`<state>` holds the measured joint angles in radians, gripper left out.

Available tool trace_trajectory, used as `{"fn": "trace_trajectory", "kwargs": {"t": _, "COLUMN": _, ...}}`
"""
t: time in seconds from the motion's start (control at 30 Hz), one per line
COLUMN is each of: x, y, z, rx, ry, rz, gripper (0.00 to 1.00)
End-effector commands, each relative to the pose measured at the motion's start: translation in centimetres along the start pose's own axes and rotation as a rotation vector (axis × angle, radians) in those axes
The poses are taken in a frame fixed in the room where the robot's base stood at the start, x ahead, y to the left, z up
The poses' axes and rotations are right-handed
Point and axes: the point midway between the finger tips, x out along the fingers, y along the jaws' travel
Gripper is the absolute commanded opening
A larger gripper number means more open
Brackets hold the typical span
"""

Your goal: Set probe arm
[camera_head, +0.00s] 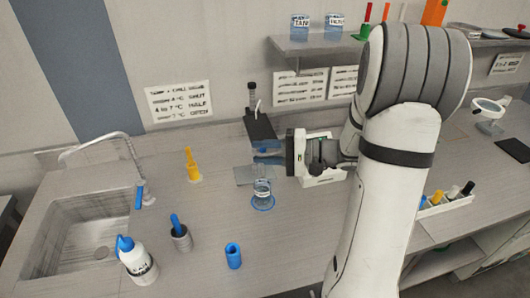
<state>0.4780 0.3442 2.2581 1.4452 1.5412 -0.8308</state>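A dark stand (259,126) with an upright black post (251,94) is at the back of the bench, near the wall. A small white piece sticks out beside the post and may be the probe arm, but it is too small to be sure. My gripper (268,154) points left, just in front of the stand's base and above a clear beaker (262,188). The fingers are small and overlap bluish shapes behind them. I cannot tell whether they are open or hold anything. The beaker stands on a blue ring (263,203).
A sink (85,235) with a curved faucet is at left. A yellow fixture (193,166), a blue-capped wash bottle (137,262), a grey holder (181,239) and a blue cup (233,256) stand on the bench. A marker tray (446,205) is at right. A shelf (318,45) hangs above.

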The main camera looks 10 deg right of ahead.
Motion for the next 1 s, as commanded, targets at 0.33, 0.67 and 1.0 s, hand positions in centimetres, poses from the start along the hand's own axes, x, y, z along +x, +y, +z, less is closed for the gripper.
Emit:
{"fn": "trace_trajectory", "kwargs": {"t": 0.33, "x": -0.7, "y": 0.2, "z": -0.1, "rx": -0.001, "ry": 0.002, "rz": -0.001, "gripper": 0.31}}
{"fn": "trace_trajectory", "kwargs": {"t": 0.67, "x": -5.9, "y": 0.3, "z": -0.1, "rx": -0.001, "ry": 0.004, "rz": 0.000, "gripper": 0.31}}
{"fn": "trace_trajectory", "kwargs": {"t": 1.0, "x": -7.8, "y": 0.1, "z": 0.0, "rx": 0.001, "ry": 0.000, "rz": 0.001, "gripper": 0.31}}
